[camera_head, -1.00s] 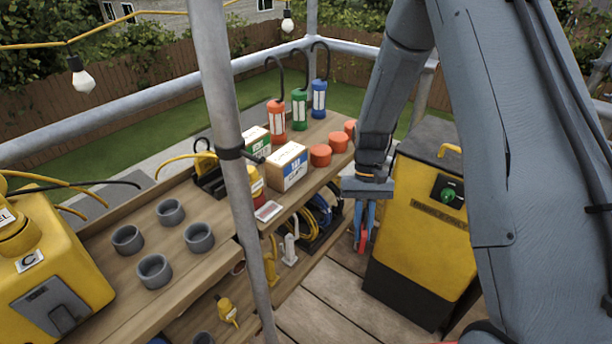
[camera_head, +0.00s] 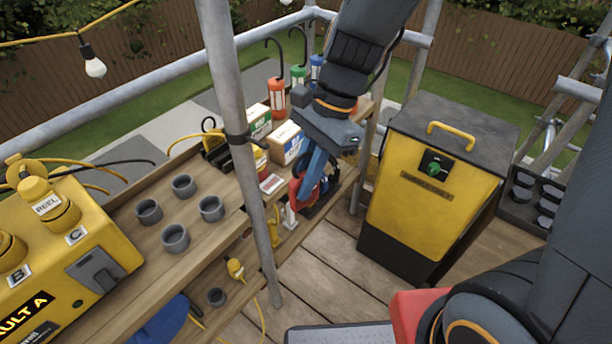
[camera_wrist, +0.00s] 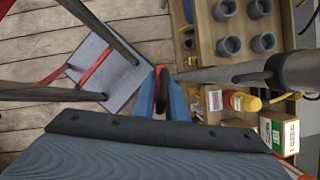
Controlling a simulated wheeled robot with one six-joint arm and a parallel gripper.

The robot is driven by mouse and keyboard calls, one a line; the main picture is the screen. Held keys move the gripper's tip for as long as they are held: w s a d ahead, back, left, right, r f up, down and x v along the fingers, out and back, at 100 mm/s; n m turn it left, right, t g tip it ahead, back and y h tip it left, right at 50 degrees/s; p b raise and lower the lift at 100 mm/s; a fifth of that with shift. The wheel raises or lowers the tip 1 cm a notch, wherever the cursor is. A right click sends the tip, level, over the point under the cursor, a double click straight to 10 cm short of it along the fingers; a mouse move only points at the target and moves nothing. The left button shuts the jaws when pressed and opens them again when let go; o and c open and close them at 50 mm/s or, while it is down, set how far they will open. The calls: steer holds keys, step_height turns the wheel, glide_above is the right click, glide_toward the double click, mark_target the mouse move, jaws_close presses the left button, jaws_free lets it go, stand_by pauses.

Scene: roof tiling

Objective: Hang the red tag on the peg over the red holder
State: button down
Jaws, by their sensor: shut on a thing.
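My gripper (camera_head: 298,194) has blue fingers and is in front of the wooden shelving, near its right end. It is shut on a small red thing, probably the red tag (camera_head: 294,190), mostly hidden by the fingers. In the wrist view a bit of red (camera_wrist: 158,70) shows at the fingertips, with a dark piece between the blue fingers. I cannot make out a peg or a red holder for certain in either view.
A grey scaffold pole (camera_head: 236,130) stands left of my gripper. The shelving top (camera_head: 140,240) bears several grey cups and boxes (camera_head: 285,142). An orange-red lantern (camera_head: 277,95) stands behind. A yellow cabinet (camera_head: 410,200) stands right. Plank floor (camera_head: 320,290) is open between.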

steer(key=w+a+f+b, duration=0.2)
steer(key=w+a+b, duration=0.1)
steer(key=w+a, duration=0.3)
steer(key=shift+w+a, duration=0.3)
steer(key=shift+a, duration=0.6)
stand_by(0.7)
stand_by(0.5)
steer(key=c, duration=1.7)
jaws_free()
